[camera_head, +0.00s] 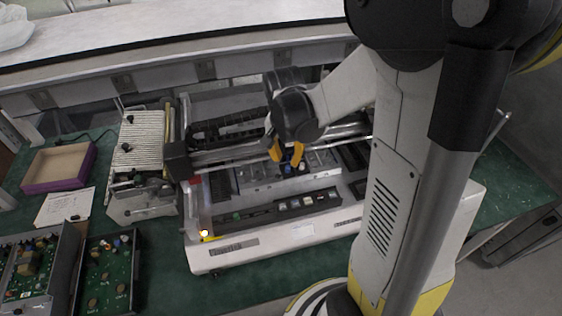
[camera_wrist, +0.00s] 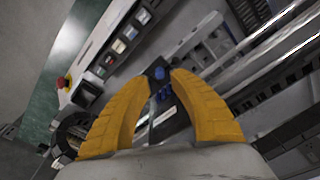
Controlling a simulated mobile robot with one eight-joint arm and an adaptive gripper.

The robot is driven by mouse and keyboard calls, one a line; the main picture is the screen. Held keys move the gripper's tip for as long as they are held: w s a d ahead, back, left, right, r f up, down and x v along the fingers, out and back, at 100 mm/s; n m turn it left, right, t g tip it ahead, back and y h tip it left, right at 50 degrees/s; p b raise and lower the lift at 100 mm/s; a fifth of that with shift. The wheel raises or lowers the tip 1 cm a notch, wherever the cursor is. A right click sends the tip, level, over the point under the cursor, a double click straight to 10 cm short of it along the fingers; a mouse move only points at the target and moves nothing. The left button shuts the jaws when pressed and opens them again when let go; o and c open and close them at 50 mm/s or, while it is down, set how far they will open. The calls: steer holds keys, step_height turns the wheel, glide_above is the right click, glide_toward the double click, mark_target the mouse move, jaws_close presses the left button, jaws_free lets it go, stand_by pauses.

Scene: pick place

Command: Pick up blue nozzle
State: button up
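My gripper (camera_head: 287,154) has orange-yellow fingers and hangs over the middle of the white machine (camera_head: 215,257). In the wrist view my gripper (camera_wrist: 160,78) is open, with a gap between the fingertips. In the head view the nozzle is too small to make out clearly under the fingers.
The machine has rails and a front panel with buttons (camera_head: 308,201). A red knob (camera_wrist: 64,82) shows in the wrist view. On the green table stand a purple-sided box (camera_head: 88,172), a paper sheet (camera_head: 64,206) and circuit boards (camera_head: 107,272) at left.

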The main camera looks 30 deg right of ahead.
mark_target(288, 167)
steer(key=f, duration=0.2)
steer(key=d+f+b, duration=0.1)
steer(key=f, duration=0.1)
steer(key=w+f, duration=0.1)
steer(key=f, duration=0.1)
steer(key=shift+d, duration=0.2)
jaws_close()
